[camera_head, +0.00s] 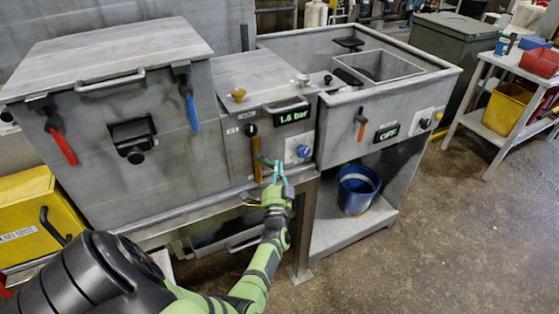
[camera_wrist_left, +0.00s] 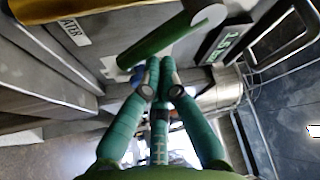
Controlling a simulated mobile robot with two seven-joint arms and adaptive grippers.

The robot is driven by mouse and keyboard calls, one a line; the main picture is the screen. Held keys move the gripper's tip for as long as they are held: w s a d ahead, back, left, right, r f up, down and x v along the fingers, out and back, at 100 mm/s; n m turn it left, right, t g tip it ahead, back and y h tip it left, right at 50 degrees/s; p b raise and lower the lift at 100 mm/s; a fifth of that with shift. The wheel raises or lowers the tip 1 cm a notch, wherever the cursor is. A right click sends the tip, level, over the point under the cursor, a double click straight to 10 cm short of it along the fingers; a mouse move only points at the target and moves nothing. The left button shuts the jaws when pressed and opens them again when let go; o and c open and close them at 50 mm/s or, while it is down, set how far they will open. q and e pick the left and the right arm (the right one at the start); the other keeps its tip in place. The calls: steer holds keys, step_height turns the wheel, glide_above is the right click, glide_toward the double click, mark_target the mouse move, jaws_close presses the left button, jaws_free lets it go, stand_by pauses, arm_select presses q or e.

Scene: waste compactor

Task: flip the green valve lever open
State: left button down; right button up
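The green valve lever (camera_wrist_left: 170,37) crosses the upper middle of the left wrist view as a slanted green bar with a pale round end. A white label reading "ATER" (camera_wrist_left: 70,32) is beside it. In the head view my left gripper (camera_head: 276,170) is in front of the panel below the "1.6 bar" display, just right of an amber lever (camera_head: 256,158). In the left wrist view my left gripper (camera_wrist_left: 160,66) has its fingertips almost together, just below the green lever. I cannot tell whether they touch it. My right gripper is not in view.
A blue knob (camera_head: 303,151) is close to the right of my gripper. The "1.6 bar" display (camera_head: 292,114) is above. Red (camera_head: 61,146) and blue (camera_head: 191,110) levers are on the left cabinet. A blue bucket (camera_head: 357,189) stands on the lower shelf.

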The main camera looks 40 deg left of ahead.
arm_select(q)
steer(key=s+m+h+p, duration=0.1)
steer(key=m+p, duration=0.1)
steer(key=s+a+f+m+g+h+p, duration=0.1)
steer(key=m+p, duration=0.1)
steer(key=shift+f+m, duration=0.2)
steer(key=shift+m, duration=0.1)
steer(key=shift+s+a+p, duration=0.15)
steer(key=shift+s+p, duration=0.05)
steer(key=shift+p, duration=0.15)
stand_by(0.8)
steer(key=shift+w, duration=0.1)
stand_by(0.4)
